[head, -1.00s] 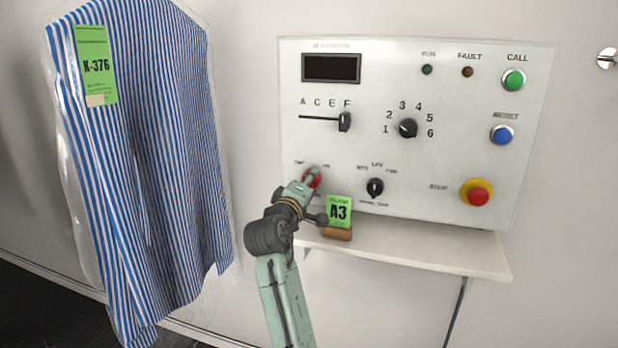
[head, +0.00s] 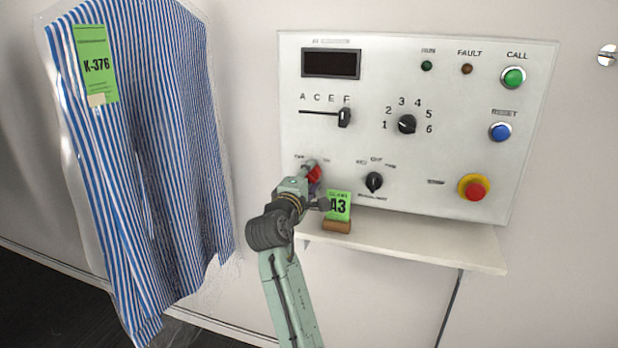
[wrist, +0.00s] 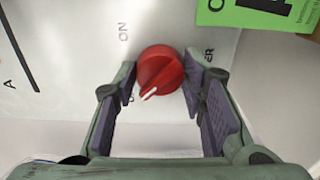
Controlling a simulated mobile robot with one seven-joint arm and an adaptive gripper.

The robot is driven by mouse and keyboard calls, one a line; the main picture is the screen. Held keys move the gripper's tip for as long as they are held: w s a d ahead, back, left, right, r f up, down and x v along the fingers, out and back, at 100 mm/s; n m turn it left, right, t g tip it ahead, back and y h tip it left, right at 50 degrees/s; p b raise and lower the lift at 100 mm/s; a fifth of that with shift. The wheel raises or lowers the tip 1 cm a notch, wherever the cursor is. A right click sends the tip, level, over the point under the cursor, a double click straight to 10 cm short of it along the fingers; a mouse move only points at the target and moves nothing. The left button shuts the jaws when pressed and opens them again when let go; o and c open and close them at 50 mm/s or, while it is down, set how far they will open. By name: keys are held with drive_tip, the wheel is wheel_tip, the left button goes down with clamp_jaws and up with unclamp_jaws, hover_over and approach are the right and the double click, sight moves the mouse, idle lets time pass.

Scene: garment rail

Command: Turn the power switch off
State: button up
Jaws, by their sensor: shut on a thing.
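The power switch is a red rotary knob (head: 314,174) at the lower left of the white control panel. In the wrist view, the knob (wrist: 158,68) has a white pointer mark facing the lower left. That mark is angled away from the ON label and toward a second label, which is partly hidden by the left finger. My gripper (wrist: 161,82) is shut on the knob, one purple-padded finger on each side. In the head view, my gripper (head: 309,176) reaches the knob from below left and hides part of it.
A green A3 tag (head: 338,206) on a wooden block (head: 337,226) stands on the shelf (head: 420,247), close to the right of my gripper. A black selector (head: 374,182) is right of the knob. A bagged striped shirt (head: 150,140) hangs at left.

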drive_tip(key=o, duration=1.2)
drive_tip(key=shift+c, duration=0.2)
drive_tip(key=v, duration=1.2)
